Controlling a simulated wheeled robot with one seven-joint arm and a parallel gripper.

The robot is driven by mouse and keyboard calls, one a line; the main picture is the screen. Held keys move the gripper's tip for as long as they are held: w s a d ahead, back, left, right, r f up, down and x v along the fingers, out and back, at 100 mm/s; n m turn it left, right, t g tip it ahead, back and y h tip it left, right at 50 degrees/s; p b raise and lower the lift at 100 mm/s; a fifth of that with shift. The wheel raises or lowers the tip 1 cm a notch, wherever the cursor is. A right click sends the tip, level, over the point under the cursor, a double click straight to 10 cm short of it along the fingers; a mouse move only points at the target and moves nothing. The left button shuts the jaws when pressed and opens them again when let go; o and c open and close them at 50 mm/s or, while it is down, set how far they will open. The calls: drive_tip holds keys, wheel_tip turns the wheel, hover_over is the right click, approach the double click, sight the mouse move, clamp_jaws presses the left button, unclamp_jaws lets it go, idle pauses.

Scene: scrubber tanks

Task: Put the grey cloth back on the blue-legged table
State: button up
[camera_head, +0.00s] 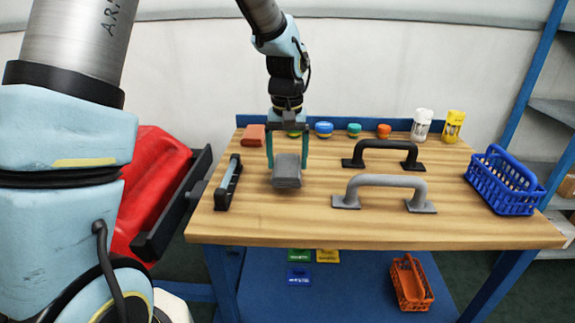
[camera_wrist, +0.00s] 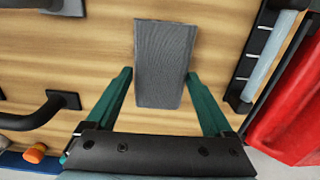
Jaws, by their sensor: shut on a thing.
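The grey cloth (camera_head: 287,172), a folded grey block, is between the two green fingers of my gripper (camera_head: 287,160) over the left part of the blue-legged table (camera_head: 330,229). In the wrist view the cloth (camera_wrist: 165,62) lies between the fingertips of my gripper (camera_wrist: 160,82), with bare wood around it. My gripper is shut on the cloth. I cannot tell whether the cloth touches the tabletop or is slightly above it.
A black handle (camera_head: 384,153) and a grey handle (camera_head: 385,187) stand right of the cloth. A dark bar (camera_head: 229,183) lies left. Colored caps, a red block (camera_head: 254,134) and two canisters line the back. A blue basket (camera_head: 503,182) is at right. Front-left wood is clear.

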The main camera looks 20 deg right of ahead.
sight(287, 163)
drive_tip(key=shift+f, duration=1.15)
drive_tip(key=shift+f, duration=0.1)
drive_tip(key=o, duration=1.2)
wheel_tip(287, 163, up, 12)
drive_tip(key=shift+r+b, duration=0.1)
drive_tip(key=shift+b, duration=0.35)
drive_tip(key=w+a+f+n, duration=0.1)
drive_tip(key=a+f, duration=0.1)
drive_tip(key=a, duration=0.6)
drive_tip(key=w+a+f+n, duration=0.1)
drive_tip(key=a+f, duration=0.1)
drive_tip(key=a, duration=0.6)
drive_tip(key=shift+n+t, duration=0.8)
drive_tip(key=shift+n, duration=0.1)
drive_tip(key=s+a+f, duration=0.1)
drive_tip(key=s+a, duration=0.1)
drive_tip(key=a, duration=0.3)
drive_tip(key=s+a+f, duration=0.2)
drive_tip(key=a, duration=0.2)
drive_tip(key=s+a+f, duration=0.2)
drive_tip(key=a, duration=0.3)
drive_tip(key=shift+s+a, duration=0.35)
drive_tip(key=shift+s, duration=0.05)
